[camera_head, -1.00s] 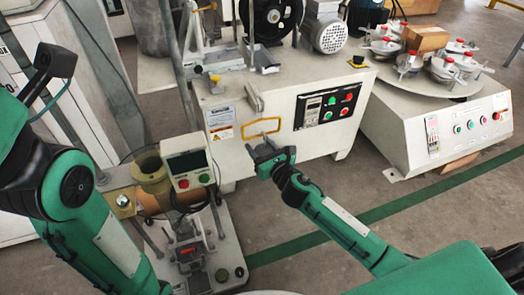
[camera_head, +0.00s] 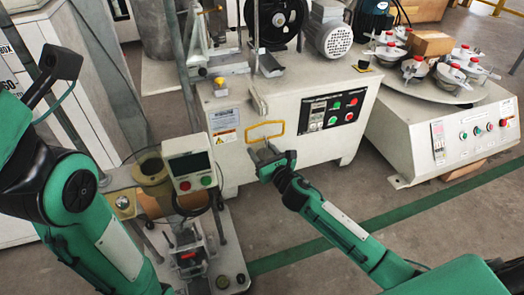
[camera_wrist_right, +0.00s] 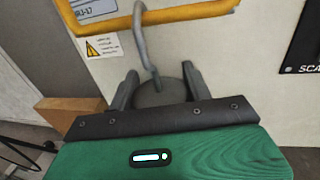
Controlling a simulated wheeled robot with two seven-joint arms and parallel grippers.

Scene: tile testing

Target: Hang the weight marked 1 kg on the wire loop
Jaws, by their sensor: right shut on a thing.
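My right gripper (camera_head: 268,160) is shut on a round grey weight (camera_wrist_right: 160,94), just below the yellow wire loop (camera_head: 264,123) on the front of the white machine. In the right wrist view, the weight sits between the two fingers. Its grey hook (camera_wrist_right: 149,52) rises from it to the lower bar of the wire loop (camera_wrist_right: 190,13) and overlaps it; I cannot tell whether the hook bears on the bar. No 1 kg mark is readable. My left arm enters at the left of the head view, but its gripper is outside the picture.
The white machine (camera_head: 290,150) has a control panel (camera_head: 335,112) right of the loop. A test stand with a display box (camera_head: 190,168) stands to the left. A turntable machine (camera_head: 415,140) with several metal pots is at the right. Bare floor lies around my right forearm.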

